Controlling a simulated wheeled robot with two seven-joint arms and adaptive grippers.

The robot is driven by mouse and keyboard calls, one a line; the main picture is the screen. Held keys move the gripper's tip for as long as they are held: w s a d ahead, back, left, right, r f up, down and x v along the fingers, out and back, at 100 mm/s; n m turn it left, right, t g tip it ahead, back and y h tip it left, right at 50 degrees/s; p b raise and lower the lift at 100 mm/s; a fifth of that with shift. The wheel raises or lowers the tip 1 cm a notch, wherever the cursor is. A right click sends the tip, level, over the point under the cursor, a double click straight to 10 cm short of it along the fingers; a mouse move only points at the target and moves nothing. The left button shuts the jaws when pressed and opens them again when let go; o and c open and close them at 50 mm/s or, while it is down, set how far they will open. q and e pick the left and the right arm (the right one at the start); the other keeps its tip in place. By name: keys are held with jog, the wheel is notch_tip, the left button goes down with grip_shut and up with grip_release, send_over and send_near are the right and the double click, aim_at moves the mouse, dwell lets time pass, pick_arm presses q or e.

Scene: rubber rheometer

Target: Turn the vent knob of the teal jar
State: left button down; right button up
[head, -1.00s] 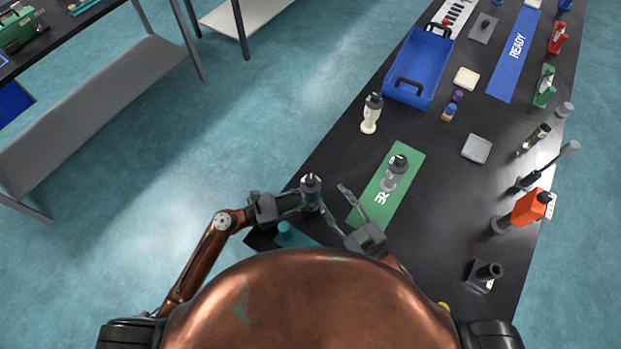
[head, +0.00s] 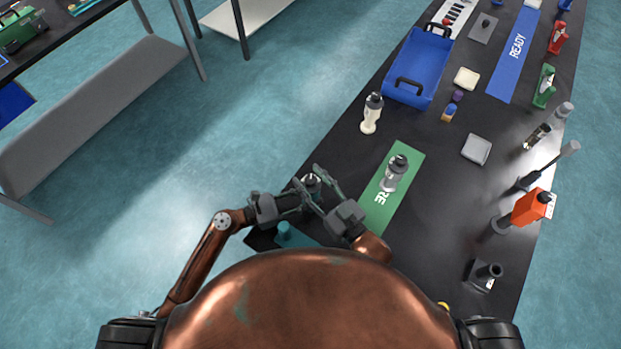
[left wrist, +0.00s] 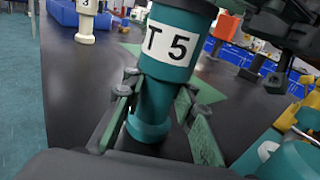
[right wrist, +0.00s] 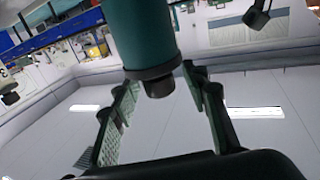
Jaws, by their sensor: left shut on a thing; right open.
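The teal jar (left wrist: 166,88) bears a white label reading "T 5" in the left wrist view. My left gripper (left wrist: 160,100) is shut on its narrow waist and holds it upright. In the head view the jar (head: 312,184) is mostly hidden behind the gripper fingers. In the right wrist view the jar (right wrist: 140,32) comes in from the top, with its dark vent knob (right wrist: 158,84) at the end. My right gripper (right wrist: 162,108) is open, with one finger on each side of the knob and visible gaps to it.
A grey jar (head: 395,172) stands on the green mat (head: 408,160) to the right. A cream jar (head: 371,114) and a blue tray (head: 403,95) stand farther back.

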jog(key=shift+c, duration=0.3)
grip_shut()
dwell(0.3)
jog(key=shift+m+t+h, duration=0.6)
jog(key=shift+m+h, duration=0.1)
jog(key=shift+h, duration=0.2)
jog(key=shift+o, duration=0.3)
grip_release()
jog(key=shift+n+g+y, duration=0.5)
jog(key=shift+n+y, duration=0.2)
jog(key=shift+y, duration=0.1)
